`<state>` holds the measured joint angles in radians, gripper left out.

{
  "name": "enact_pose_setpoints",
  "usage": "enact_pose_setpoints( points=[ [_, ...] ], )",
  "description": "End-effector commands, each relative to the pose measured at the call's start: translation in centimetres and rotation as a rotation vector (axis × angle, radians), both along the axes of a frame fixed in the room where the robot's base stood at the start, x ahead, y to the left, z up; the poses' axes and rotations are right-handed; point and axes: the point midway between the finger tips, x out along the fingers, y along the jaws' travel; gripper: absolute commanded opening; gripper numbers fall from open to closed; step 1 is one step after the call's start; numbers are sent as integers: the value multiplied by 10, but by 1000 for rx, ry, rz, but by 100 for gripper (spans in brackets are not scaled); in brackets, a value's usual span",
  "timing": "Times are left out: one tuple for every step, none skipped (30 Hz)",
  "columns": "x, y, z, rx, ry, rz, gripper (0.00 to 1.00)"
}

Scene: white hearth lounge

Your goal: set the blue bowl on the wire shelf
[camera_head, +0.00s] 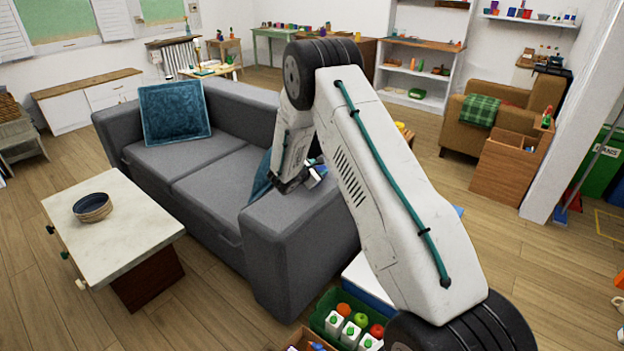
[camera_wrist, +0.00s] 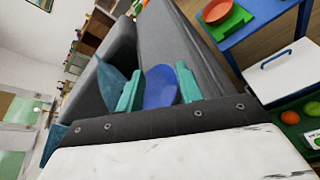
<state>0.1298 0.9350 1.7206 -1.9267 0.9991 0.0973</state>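The blue bowl (camera_wrist: 160,88) shows as a smooth blue oval between the two teal fingers of my gripper (camera_wrist: 158,88) in the wrist view. It fills the gap and appears to touch both fingers. In the head view my gripper (camera_head: 314,172) is over the near arm of the grey sofa (camera_head: 300,225), and a little blue shows by its tip. The bowl is mostly hidden there. I cannot pick out a wire shelf for certain in either view.
A marble-topped coffee table (camera_head: 130,235) holds a dark-blue-lined tan bowl (camera_head: 93,207). A green crate (camera_head: 322,315) of fruit and cartons stands by the sofa. A blue table (camera_wrist: 255,30) carries an orange bowl (camera_wrist: 215,12). Open floor lies at right.

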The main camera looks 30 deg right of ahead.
Motion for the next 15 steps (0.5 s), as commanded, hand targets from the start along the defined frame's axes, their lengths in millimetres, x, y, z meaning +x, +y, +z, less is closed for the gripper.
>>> enact_pose_setpoints(
  points=[
    [5, 0, -21, -11, 24, 34, 37],
    [8, 1, -31, -17, 34, 53, 37],
    [11, 1, -42, -23, 47, 76, 37],
    [13, 2, -48, -27, 54, 90, 37],
    [14, 2, -54, -31, 61, 102, 37],
    [16, 2, -60, -35, 67, 115, 37],
    [17, 2, -63, -37, 70, 122, 37],
    [18, 2, -66, -38, 74, 129, 37],
    [20, 0, -70, -39, 77, 133, 37],
    [22, -2, -71, -39, 76, 135, 37],
    [23, -5, -72, -39, 77, 135, 37],
    [25, -9, -74, -39, 77, 135, 37],
    [27, -12, -76, -40, 77, 135, 37],
    [29, -14, -77, -40, 76, 135, 37],
    [30, -18, -78, -40, 77, 135, 37]
  ],
)
